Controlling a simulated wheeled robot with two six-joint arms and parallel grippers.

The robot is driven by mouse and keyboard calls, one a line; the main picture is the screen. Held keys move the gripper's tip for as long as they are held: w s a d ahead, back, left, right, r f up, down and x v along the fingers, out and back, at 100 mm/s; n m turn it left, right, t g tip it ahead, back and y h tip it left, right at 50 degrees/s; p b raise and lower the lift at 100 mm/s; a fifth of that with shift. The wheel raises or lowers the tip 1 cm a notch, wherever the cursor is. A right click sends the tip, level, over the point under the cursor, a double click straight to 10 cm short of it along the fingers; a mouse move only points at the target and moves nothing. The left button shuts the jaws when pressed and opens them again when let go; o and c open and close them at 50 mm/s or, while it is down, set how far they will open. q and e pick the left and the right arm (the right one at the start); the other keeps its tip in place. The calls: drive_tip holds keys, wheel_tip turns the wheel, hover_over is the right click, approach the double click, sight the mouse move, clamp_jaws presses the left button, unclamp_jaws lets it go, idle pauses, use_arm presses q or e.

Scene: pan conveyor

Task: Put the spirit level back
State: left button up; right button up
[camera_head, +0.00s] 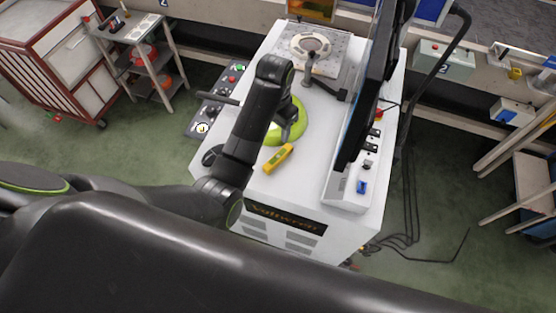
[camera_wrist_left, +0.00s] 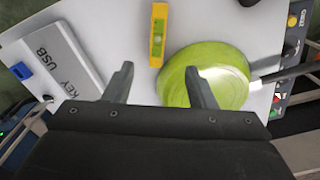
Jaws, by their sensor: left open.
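The yellow spirit level (camera_head: 278,158) lies on the white cabinet top (camera_head: 300,185), near its front edge. It also shows in the left wrist view (camera_wrist_left: 158,40), at the top middle, beyond my fingertips. My left gripper (camera_head: 288,132) is over the cabinet, just behind the level in the head view. In the left wrist view its two fingers (camera_wrist_left: 158,82) stand apart with nothing between them. The green pan (camera_head: 292,118) is beside the level, partly hidden by my left arm; in the left wrist view (camera_wrist_left: 215,65) one finger overlaps it. My right gripper is not seen.
A plate with a ring-shaped part (camera_head: 310,45) is at the back. A button panel (camera_head: 215,105) is on the left. The cabinet's front strip is clear.

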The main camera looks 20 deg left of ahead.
sight(277, 157)
use_arm(q)
wheel_tip(277, 157, down, 14)
drive_tip(key=shift+s+d+f+p, duration=0.1)
drive_tip(key=shift+d+f+p, duration=0.05)
drive_tip(key=shift+p, duration=0.75)
clamp_jaws()
